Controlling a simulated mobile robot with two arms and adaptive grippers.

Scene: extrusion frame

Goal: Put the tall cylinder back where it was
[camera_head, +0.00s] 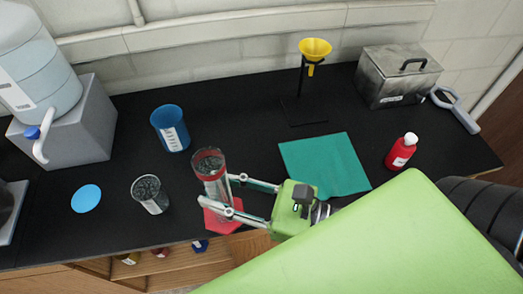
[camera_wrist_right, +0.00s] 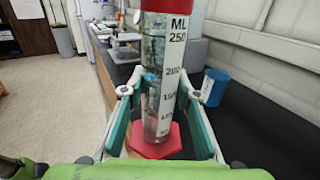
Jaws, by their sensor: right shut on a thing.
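The tall cylinder (camera_head: 211,172) is clear, with a red band at its top and a white printed scale. It also shows close up in the right wrist view (camera_wrist_right: 163,90), where its top is cut off. My right gripper (camera_head: 217,191) is shut on it, one finger on each side, near the front edge of the bench. The cylinder looks roughly upright. A red hexagon (camera_head: 224,222) lies at its foot and also shows in the wrist view (camera_wrist_right: 150,148). I cannot tell whether the cylinder rests on it or hangs just above. My left gripper is out of view.
A blue disc (camera_head: 86,198) lies further left. A green mat (camera_head: 322,163), a red bottle (camera_head: 401,152), a yellow funnel (camera_head: 315,48) on a stand and a metal box (camera_head: 397,80) are to the right.

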